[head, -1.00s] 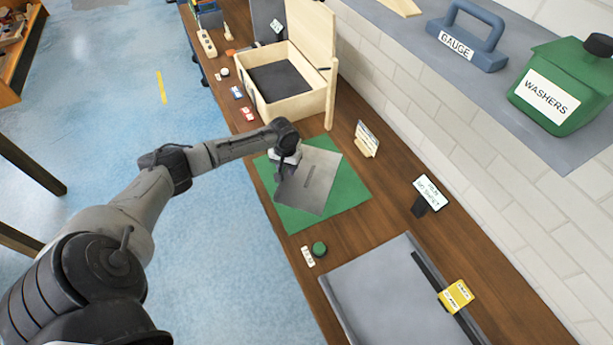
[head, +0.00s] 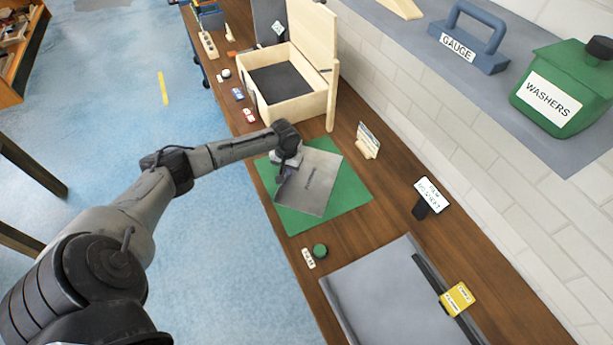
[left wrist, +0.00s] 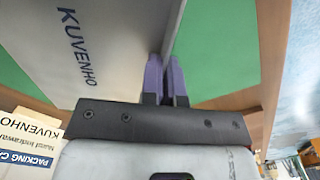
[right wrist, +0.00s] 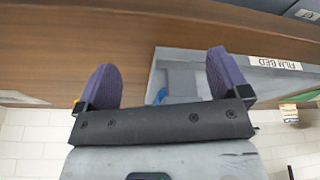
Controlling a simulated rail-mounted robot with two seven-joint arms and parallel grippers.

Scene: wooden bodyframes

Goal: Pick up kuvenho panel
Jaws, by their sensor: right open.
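The kuvenho panel (head: 312,184) is a thin grey sheet with dark lettering, over the green mat (head: 350,200). In the left wrist view the panel (left wrist: 95,45) reads KUVENHO, and its edge runs between my left fingers. My left gripper (head: 287,172) is at the panel's left edge; its purple fingers (left wrist: 165,82) are close together with the panel between them. The panel looks tilted; I cannot tell whether it touches the mat. My right gripper (right wrist: 162,82) shows only in the right wrist view, fingers wide apart with nothing between them.
A wooden box (head: 300,107) with a raised lid stands behind the mat. A green round knob (head: 320,251) and a grey slab (head: 375,300) lie in front. A wall shelf overhangs at right.

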